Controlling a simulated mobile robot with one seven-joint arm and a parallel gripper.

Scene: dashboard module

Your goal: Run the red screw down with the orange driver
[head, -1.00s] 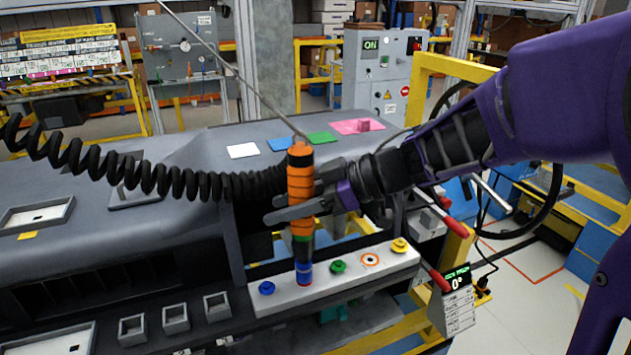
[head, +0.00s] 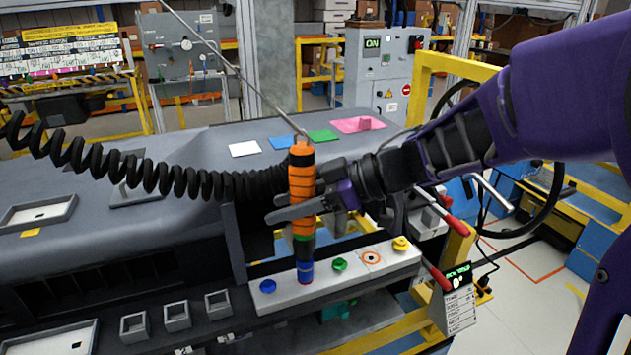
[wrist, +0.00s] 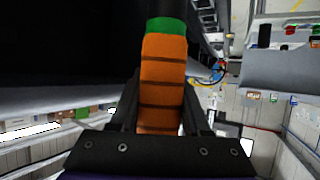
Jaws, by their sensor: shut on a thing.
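The orange driver (head: 301,180) stands nearly upright, with dark bands, a green ring and a dark lower body ending in a blue tip section. My gripper (head: 298,207) is shut around its handle from the right. In the wrist view the orange handle (wrist: 162,85) lies between the fingers. The driver's lower end meets the white strip (head: 325,279) between the blue screw (head: 268,286) and the green screw (head: 340,264). The red screw cannot be clearly seen; a little red shows at the driver's foot. A yellow screw (head: 401,243) sits at the strip's right end.
A black coiled cord (head: 130,173) runs left from behind the driver, and a thin cable rises from its top. An orange-ringed hole (head: 371,258) lies between the green and yellow screws. Square sockets (head: 177,317) line the front.

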